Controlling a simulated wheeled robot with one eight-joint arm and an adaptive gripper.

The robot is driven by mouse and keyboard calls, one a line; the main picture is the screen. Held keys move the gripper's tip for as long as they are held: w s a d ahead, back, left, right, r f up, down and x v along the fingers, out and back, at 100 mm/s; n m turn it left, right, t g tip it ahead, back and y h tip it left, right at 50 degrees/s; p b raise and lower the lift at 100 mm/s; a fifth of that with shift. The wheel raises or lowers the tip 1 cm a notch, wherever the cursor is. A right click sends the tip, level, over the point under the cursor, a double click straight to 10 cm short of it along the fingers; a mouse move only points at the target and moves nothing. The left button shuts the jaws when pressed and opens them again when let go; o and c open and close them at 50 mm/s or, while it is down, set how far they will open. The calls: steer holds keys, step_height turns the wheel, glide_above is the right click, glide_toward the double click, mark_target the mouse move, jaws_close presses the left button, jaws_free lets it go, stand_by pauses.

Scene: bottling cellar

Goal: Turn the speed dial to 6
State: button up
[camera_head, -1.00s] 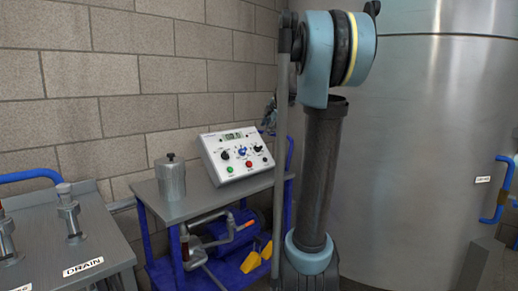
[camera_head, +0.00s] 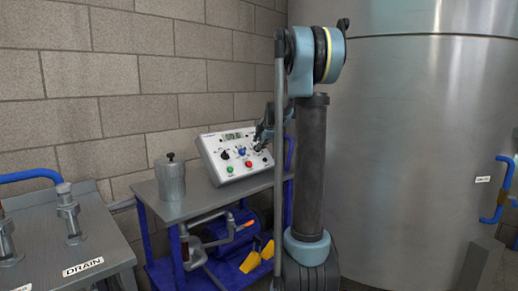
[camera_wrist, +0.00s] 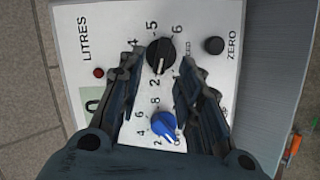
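The black dial (camera_wrist: 159,55) sits in the upper middle of the wrist view, with 4, 5 and 6 on its far side and a 2 on its near side. A partly covered label beside it seems to read SPEED. Its white mark points down the picture, towards the 2. My gripper (camera_wrist: 162,58) is open, with one finger on each side of this dial; I cannot tell whether they touch it. In the head view my gripper (camera_head: 263,134) is over the right part of the white control panel (camera_head: 210,158) and hides this dial.
A blue dial (camera_wrist: 164,124) with its own numbers lies close by, between my fingers' bases. A black ZERO knob (camera_wrist: 214,45) and a small red lamp (camera_wrist: 98,72) flank the dial. A steel canister (camera_head: 171,181) stands left of the panel. A large steel tank (camera_head: 410,140) is at right.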

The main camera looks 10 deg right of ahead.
steer(key=shift+x, duration=1.5)
jaws_close()
steer(key=shift+d, duration=0.2)
steer(key=shift+a, duration=0.15)
